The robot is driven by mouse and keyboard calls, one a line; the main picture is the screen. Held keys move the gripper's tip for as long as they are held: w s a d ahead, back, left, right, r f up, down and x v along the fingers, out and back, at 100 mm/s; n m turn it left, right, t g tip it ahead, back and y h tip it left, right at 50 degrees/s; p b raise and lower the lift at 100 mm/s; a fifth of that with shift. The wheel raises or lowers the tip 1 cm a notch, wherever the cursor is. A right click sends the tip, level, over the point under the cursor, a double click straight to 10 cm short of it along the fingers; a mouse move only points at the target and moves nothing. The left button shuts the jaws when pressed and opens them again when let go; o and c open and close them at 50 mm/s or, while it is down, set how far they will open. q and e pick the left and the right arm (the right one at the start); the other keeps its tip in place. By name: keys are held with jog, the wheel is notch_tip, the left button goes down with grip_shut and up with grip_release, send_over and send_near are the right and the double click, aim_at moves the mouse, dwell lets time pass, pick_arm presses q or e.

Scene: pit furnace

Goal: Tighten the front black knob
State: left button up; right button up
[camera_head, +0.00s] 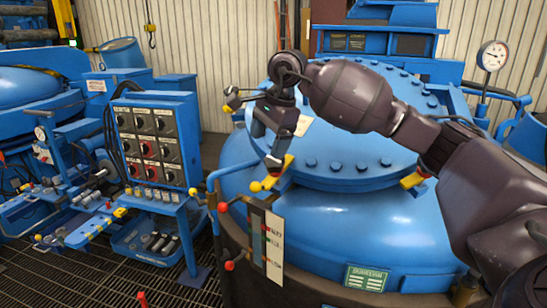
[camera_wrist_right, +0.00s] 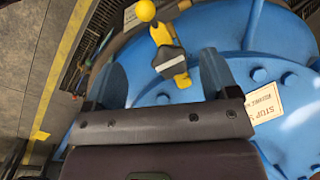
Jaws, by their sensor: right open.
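My right gripper (camera_head: 274,150) reaches down over the near left rim of the big blue furnace lid (camera_head: 350,150). In the right wrist view its two fingers (camera_wrist_right: 160,80) are apart, with nothing between them. A yellow clamp lever (camera_wrist_right: 167,45) with a yellow ball end and a dark block on it lies just beyond the fingertips, apart from them as far as I can tell. In the head view the yellow clamp (camera_head: 284,165) sits just below the gripper. I cannot make out a separate black knob on it. My left gripper is out of view.
A control panel (camera_head: 158,140) with black and red knobs stands at the left. A labelled lever stand (camera_head: 273,235) rises in front of the furnace. A second yellow clamp (camera_head: 412,180) is on the lid's right side. A pressure gauge (camera_head: 493,55) is at the back right.

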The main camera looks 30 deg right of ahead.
aim_at(276, 164)
jog(key=d+r+h, duration=0.2)
jog(key=d+r, duration=0.1)
pick_arm(q)
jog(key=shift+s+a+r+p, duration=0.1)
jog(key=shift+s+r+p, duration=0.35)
jog(key=shift+p, duration=0.55)
pick_arm(e)
jog(key=x, duration=1)
jog(key=shift+w+a+f, duration=0.1)
jog(key=shift+w+f, duration=0.05)
jog(key=shift+f, duration=0.1)
jog(key=shift+c, duration=0.4)
